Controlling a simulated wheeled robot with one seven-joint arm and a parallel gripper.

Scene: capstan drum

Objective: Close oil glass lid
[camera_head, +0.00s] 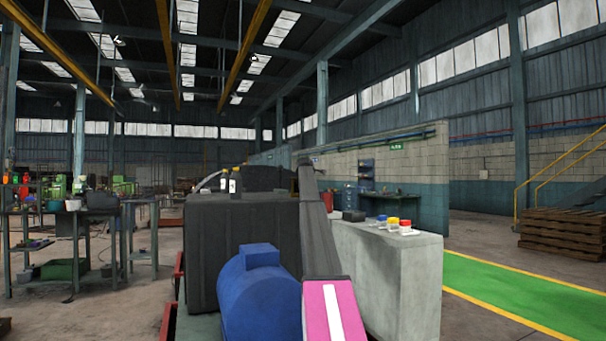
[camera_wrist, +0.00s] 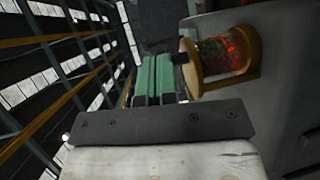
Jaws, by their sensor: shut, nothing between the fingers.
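The oil glass (camera_wrist: 226,55) shows in the wrist view at upper right. It is a clear cylinder with reddish and greenish tints between brass-coloured ends, set against a dark grey machine surface. A brass disc (camera_wrist: 191,70), which looks like its lid or rim, is at the end facing my fingers. I cannot tell how far the lid is open. My gripper (camera_wrist: 156,62) has green fingers held together with nothing between them, just left of the disc. Whether they touch it is unclear. In the head view my arm hides the gripper, and I cannot make out the glass.
A dark grey housing (camera_head: 235,250) stands ahead, with a blue motor (camera_head: 262,292) in front and small bottles (camera_head: 230,182) on top. A concrete block (camera_head: 400,275) at right carries colour-capped containers (camera_head: 393,222). A cluttered workbench (camera_head: 80,212) is at left. The green walkway (camera_head: 520,292) looks clear.

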